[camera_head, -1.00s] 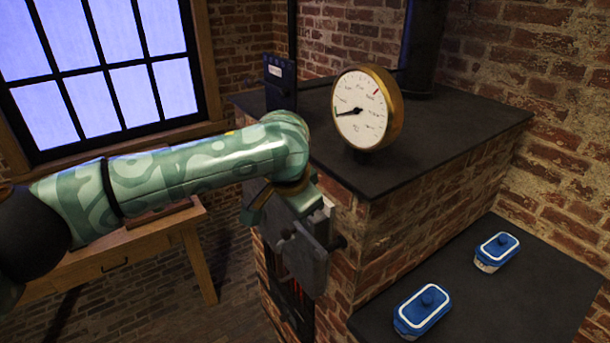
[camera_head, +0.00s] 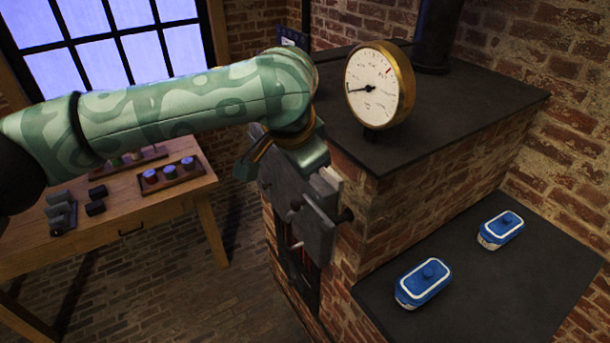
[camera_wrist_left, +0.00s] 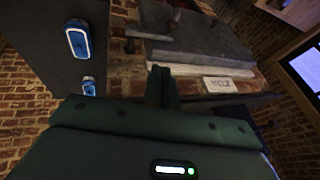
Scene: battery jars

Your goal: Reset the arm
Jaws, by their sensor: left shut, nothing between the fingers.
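My left arm (camera_head: 180,105), patterned green, reaches in from the left in the head view and ends in front of the brick stove. Its gripper shows in the left wrist view (camera_wrist_left: 161,80) with its two dark fingers together and nothing between them. The fingers point toward the grey metal stove door (camera_head: 295,205), which also shows in the wrist view (camera_wrist_left: 200,42). I cannot tell whether they touch it. In the head view the fingertips are not clear against the door. My right gripper is not in view.
A brass-rimmed dial (camera_head: 379,84) stands on the dark stove top. Two blue-lidded dishes, nearer (camera_head: 423,283) and farther (camera_head: 501,230), sit on the lower ledge (camera_head: 480,290). A wooden table (camera_head: 150,215) with small jars and dark blocks stands left. Floor between is clear.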

